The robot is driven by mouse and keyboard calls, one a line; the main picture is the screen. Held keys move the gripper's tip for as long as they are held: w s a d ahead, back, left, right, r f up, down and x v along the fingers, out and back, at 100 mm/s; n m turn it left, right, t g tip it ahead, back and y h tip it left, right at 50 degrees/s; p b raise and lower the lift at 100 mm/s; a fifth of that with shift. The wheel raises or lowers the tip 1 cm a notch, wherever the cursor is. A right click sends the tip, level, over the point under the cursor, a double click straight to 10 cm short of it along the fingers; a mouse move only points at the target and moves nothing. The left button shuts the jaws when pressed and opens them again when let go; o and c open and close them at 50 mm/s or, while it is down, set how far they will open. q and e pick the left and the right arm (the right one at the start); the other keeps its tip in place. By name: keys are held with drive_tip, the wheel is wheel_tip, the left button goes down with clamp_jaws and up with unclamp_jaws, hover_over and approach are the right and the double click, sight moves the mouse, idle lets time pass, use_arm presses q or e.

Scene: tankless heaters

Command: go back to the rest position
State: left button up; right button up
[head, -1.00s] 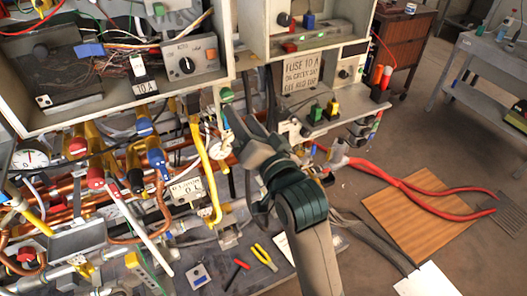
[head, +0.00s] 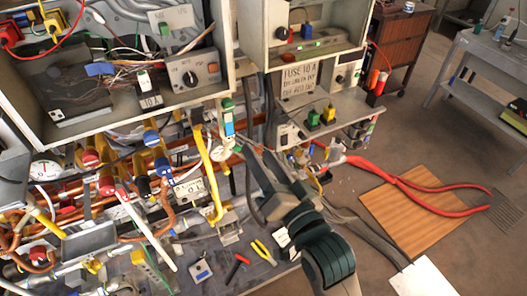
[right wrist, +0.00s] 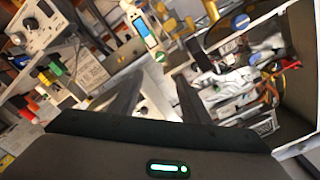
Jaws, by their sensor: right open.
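My right gripper (head: 250,158) shows in the middle of the head view, its arm coming in from the lower right. Its fingers point up and left toward the pipework and are apart. The right wrist view shows the two dark fingers (right wrist: 158,98) spread with nothing held between them. A small blue and white device (head: 228,117) with a green top stands just above the fingertips in the head view. It also shows beyond the fingers in the right wrist view (right wrist: 147,32).
An open cabinet (head: 140,122) and dense copper pipes with yellow, red and blue valves fill the left. A shelf (head: 345,122) with a paper sign (head: 300,78) stands behind the arm. Large red-handled pliers (head: 425,200) lie over a wooden board (head: 395,235). Open floor lies at the right.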

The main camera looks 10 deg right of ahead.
drive_tip(key=shift+s, duration=0.2)
idle(0.5)
drive_tip(key=w+f+n+g+h+b, duration=0.25)
drive_tip(key=f+g, duration=0.25)
drive_tip(key=f, duration=2.6)
drive_tip(key=s+d+f+n+g+b, duration=0.1)
drive_tip(key=s+d+f+g+b, duration=0.15)
drive_tip(key=f, duration=0.95)
drive_tip(key=s+d+f+n+g+b, duration=0.1)
drive_tip(key=s+f, duration=0.3)
drive_tip(key=f, duration=0.9)
drive_tip(key=s+d+f+n+g+h+b, duration=0.15)
drive_tip(key=s+d+f, duration=0.25)
drive_tip(key=s+f, duration=0.5)
drive_tip(key=s+d+f+g+b, duration=0.1)
drive_tip(key=s+d+f+g, duration=0.15)
drive_tip(key=s+f, duration=0.65)
drive_tip(key=s+d+f+g, duration=0.1)
drive_tip(key=s+d+f, duration=0.2)
drive_tip(key=s, duration=0.3)
drive_tip(key=s+d+f+g+h+b, duration=0.1)
drive_tip(key=s+d+f, duration=0.2)
drive_tip(key=s+f, duration=0.2)
drive_tip(key=s+d+f+n+g+b, duration=0.1)
drive_tip(key=s+d+f, duration=0.2)
drive_tip(key=s, duration=0.6)
drive_tip(key=shift+s+d+f+g+h, duration=0.2)
drive_tip(key=shift+f+g+h, duration=0.15)
drive_tip(key=shift+f, duration=0.55)
drive_tip(key=shift+w, duration=0.1)
